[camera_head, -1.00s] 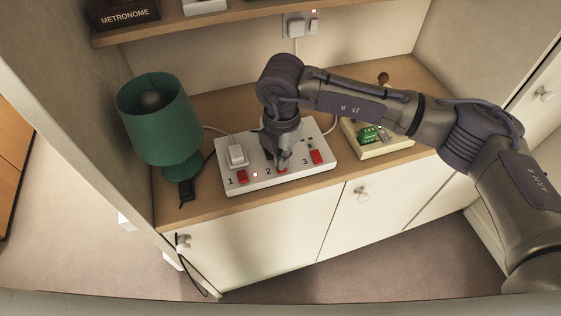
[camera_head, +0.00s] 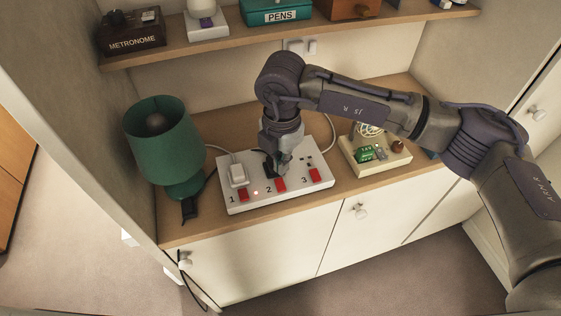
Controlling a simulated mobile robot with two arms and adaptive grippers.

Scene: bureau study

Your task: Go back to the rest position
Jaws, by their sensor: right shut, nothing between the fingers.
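My right gripper (camera_head: 283,171) is shut and empty, pointing down over the white power strip (camera_head: 243,205). Its fingertips are just behind the red switch at number 2 (camera_head: 279,185); I cannot tell whether they touch the strip. The arm reaches in from the right. Red switches also show at number 1 (camera_head: 243,195) and number 3 (camera_head: 315,175). A small red light glows between 1 and 2. A white plug (camera_head: 237,174) sits in the strip at number 1. A dark plug at number 2 is partly hidden by the gripper. My left gripper is out of view.
A green lamp (camera_head: 162,140) stands left of the strip. A pale box with a green circuit board (camera_head: 367,154) stands to the right, under my forearm. A shelf (camera_head: 230,40) above holds a metronome box (camera_head: 133,40) and a pens box (camera_head: 275,12). A side wall closes the left.

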